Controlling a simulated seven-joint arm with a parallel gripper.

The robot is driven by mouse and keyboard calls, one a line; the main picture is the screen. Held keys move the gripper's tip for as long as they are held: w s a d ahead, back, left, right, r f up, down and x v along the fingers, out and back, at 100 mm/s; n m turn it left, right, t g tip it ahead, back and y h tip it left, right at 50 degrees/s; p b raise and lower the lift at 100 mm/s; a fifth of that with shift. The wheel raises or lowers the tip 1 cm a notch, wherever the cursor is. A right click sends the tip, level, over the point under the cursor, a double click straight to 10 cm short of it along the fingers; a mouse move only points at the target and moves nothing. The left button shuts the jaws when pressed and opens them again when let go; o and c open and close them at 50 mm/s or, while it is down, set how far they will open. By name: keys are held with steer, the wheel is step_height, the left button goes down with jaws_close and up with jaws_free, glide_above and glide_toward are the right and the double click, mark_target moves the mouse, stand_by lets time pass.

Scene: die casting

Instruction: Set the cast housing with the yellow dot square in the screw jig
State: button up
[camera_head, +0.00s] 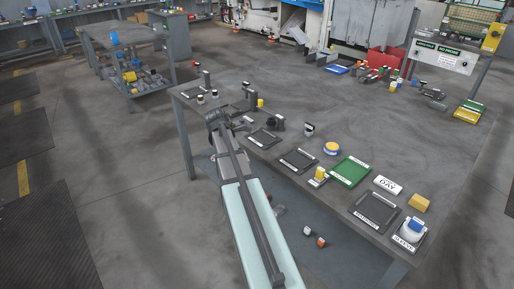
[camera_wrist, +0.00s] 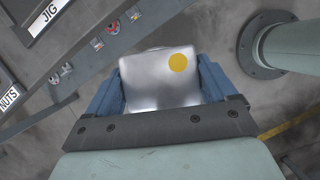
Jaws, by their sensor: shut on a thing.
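The cast housing (camera_wrist: 150,82) is a silvery, smooth, rounded-square block with a round yellow dot (camera_wrist: 178,63) on its face, toward the upper right in the wrist view. My gripper (camera_wrist: 159,72) is shut on it, one blue finger against each side. The housing is in the air beyond the table edge, with floor beneath. The jig's white JIG label (camera_wrist: 49,15) shows at the upper left of the wrist view, apart from the housing; most of the jig is out of that view. In the head view my arm hides the housing, and I cannot tell which tray is the jig.
A NUTS label (camera_wrist: 9,97) lies left of the housing. Small parts (camera_head: 307,231) lie below table height.

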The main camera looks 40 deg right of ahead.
steer(key=s+a+f+m+g+y, duration=0.1)
steer(key=a+f+m+y, duration=0.15)
steer(key=a+m, duration=1.05)
steer(key=s+a+f+m+g+y, duration=0.15)
steer(key=a+f, duration=0.25)
steer(key=a, duration=1.9)
steer(key=w+d+r+m+y, duration=0.1)
steer(key=w+d+r+m, duration=0.2)
steer(key=d, duration=0.5)
steer(key=w+d+m+t+y, duration=0.1)
steer(key=w+d+m+y, duration=0.15)
steer(key=w+d, duration=0.35)
steer(key=w+d+r+m+y, duration=0.1)
steer(key=w+d+r+m, duration=0.2)
steer(key=d, duration=0.6)
steer(key=s+d+r+m+t+y, duration=0.15)
steer(key=d+r+m, duration=0.25)
steer(key=d, duration=1.3)
steer(key=d+r+m+t, duration=0.2)
steer(key=d+r+m, duration=0.2)
steer(key=d, duration=1.3)
steer(key=shift+a+f, duration=0.2)
steer(key=shift+f, duration=3.1)
steer(key=shift+f, duration=0.45)
